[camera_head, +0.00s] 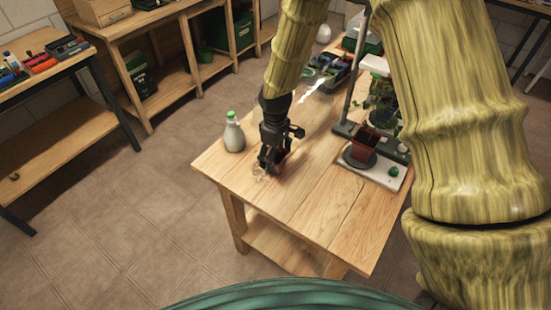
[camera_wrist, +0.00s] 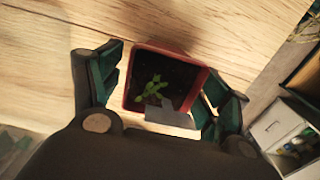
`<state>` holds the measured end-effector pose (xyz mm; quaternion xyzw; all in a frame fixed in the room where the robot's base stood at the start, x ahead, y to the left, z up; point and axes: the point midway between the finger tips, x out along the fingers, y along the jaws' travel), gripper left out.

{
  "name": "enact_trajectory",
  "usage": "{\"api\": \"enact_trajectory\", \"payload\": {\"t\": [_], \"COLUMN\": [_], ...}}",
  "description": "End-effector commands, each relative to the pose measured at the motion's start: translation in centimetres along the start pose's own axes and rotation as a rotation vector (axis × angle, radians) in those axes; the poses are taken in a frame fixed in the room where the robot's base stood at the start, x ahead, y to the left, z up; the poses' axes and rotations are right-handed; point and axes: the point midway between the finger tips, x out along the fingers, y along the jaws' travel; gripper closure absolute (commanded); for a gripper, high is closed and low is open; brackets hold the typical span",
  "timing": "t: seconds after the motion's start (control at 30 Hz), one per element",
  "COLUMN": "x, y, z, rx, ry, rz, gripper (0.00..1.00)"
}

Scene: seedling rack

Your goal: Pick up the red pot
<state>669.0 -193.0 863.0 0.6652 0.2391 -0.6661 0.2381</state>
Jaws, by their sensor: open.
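A red square pot (camera_wrist: 136,63) with dark soil and a small green seedling (camera_wrist: 153,90) is in the middle of the wrist view, above the wooden table surface. My gripper (camera_wrist: 163,96) is open, with one finger left of the pot and the other close to its right side. A grey tab covers part of the pot's near edge. In the head view my gripper (camera_head: 267,162) is low over the table's near left part and mostly hides the pot there.
A white-capped-green bottle (camera_head: 234,134) stands left of my gripper. A dark red pot (camera_head: 363,144) stands on a pale board (camera_head: 384,176) to the right, beside a post and plants. Dark trays (camera_head: 328,70) lie farther back. The table's near right (camera_head: 330,215) is clear.

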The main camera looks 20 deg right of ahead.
Motion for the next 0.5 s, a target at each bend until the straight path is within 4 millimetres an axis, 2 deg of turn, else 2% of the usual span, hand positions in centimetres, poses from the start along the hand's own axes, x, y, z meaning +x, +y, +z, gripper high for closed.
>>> {"api": "enact_trajectory", "payload": {"t": [0.2, 0.5], "x": [2.2, 3.2], "y": [0.1, 0.2], "z": [-0.3, -0.3], "rx": [-0.002, -0.001], "ry": [-0.004, -0.002], "rz": [-0.003, -0.002], "gripper": [0.24, 0.24]}}
